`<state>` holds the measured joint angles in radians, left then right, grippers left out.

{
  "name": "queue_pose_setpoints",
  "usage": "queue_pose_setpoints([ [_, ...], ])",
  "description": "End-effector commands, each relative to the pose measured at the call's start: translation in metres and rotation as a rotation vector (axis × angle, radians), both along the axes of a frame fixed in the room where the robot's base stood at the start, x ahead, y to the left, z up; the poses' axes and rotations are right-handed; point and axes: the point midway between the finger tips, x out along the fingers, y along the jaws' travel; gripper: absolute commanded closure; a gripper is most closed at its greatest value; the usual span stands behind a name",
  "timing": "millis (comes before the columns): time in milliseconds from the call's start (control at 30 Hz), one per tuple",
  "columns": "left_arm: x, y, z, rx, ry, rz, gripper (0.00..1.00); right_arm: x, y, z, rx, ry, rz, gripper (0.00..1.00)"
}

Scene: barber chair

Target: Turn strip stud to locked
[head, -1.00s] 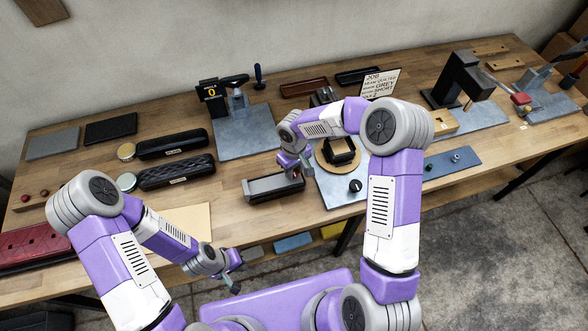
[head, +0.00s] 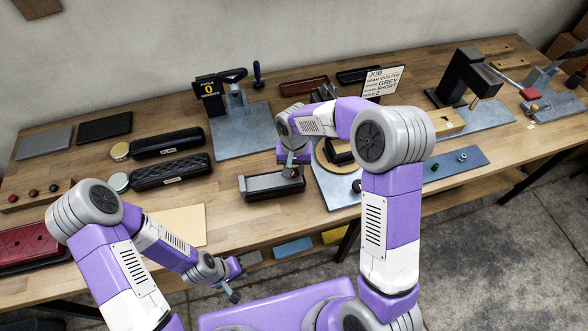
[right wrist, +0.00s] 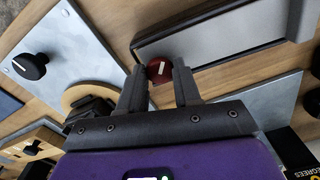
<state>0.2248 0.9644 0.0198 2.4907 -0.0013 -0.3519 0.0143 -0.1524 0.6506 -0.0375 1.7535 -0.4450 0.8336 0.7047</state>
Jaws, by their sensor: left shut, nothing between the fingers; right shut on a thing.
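The strip stud (right wrist: 159,70) is a dark red round knob with a white mark, seen in the right wrist view beside the corner of a dark-edged grey strip tray (right wrist: 215,40). My right gripper (right wrist: 158,78) is shut on the stud, with one finger on each side of it. In the head view the right gripper (head: 289,170) is at the right end of the tray (head: 258,196) and hides the stud. The white mark points nearly straight up in the right wrist view. My left gripper (head: 236,292) is shut and empty in front of the table's front edge.
A grey plate (head: 338,196) with a wooden disc and a black knob (right wrist: 30,66) lies right of the tray. A press on a grey base (head: 240,143) stands behind it. Black cases (head: 172,171) and a tan sheet (head: 182,224) lie to the left.

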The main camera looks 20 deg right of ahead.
Motion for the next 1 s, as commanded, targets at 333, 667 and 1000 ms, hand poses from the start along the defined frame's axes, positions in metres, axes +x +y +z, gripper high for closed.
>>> queue_pose_setpoints([
  [333,0.0001,0.0,-0.0054,0.0,0.0,0.0,1.0,0.0006,0.0,0.0005,-0.001,-0.003,-0.123,0.98],
  [667,0.0001,0.0,-0.0079,0.0,0.0,0.0,1.0,0.0006,0.0,0.0006,0.0,-0.002,-0.213,0.98],
  [1000,0.0,0.0,-0.0096,0.0,0.0,0.0,1.0,0.0006,0.0,0.0006,0.0,-0.002,-0.294,0.98],
])
